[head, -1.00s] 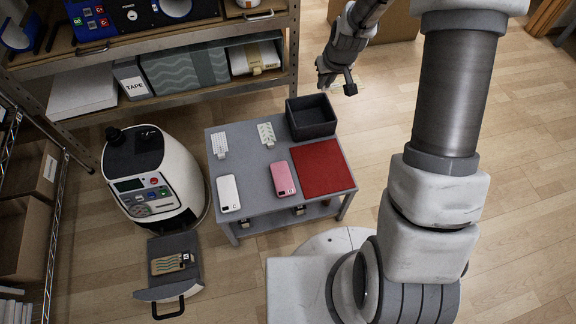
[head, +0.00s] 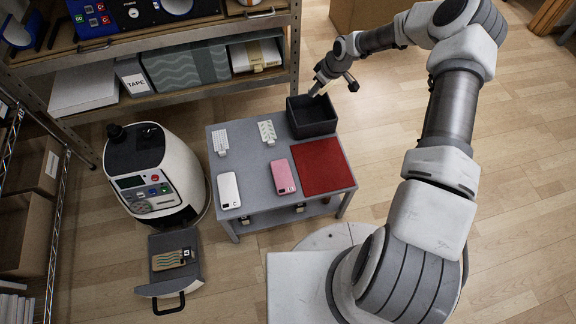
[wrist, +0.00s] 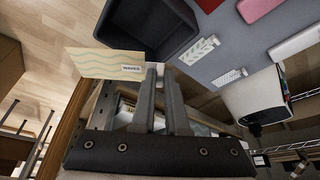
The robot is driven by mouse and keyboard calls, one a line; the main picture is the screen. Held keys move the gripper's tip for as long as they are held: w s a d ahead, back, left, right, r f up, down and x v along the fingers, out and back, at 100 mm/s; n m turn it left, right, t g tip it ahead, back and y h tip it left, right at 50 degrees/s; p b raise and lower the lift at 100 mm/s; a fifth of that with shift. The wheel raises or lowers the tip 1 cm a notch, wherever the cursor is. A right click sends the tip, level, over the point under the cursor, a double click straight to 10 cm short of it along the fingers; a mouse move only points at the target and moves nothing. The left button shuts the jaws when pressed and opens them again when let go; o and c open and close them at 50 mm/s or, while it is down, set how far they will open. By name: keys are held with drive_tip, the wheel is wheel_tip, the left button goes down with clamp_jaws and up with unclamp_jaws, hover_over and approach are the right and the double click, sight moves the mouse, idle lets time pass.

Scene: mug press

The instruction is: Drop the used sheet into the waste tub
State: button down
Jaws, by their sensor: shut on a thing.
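My gripper (head: 316,90) is at the back right of the grey table, just above the dark waste tub (head: 311,128). In the wrist view my gripper (wrist: 160,70) is shut on the used sheet (wrist: 105,64), which is cream with pale waves and a label reading WAVES. The sheet sticks out to the left of the fingers. The waste tub (wrist: 148,35) shows behind the sheet and fingers, open and empty where I can see in. The sheet cannot be made out in the head view.
The table holds a red mat (head: 320,166), a pink case (head: 283,177), a white case (head: 229,191) and two tabbed patterned sheets (head: 267,131). A white press machine (head: 150,180) with its drawer (head: 182,280) out stands left. Shelving (head: 190,103) runs behind.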

wheel_tip(320, 180, down, 5)
drive_tip(key=b, duration=0.2)
drive_tip(key=shift+f+b, duration=0.1)
drive_tip(key=shift+b, duration=0.25)
drive_tip(key=c, duration=0.8)
unclamp_jaws()
drive_tip(key=shift+c, duration=0.2)
drive_tip(key=p+v, duration=0.5)
drive_tip(key=v, duration=1.2)
drive_tip(key=shift+r, duration=0.25)
drive_tip(key=shift+a+r, duration=0.1)
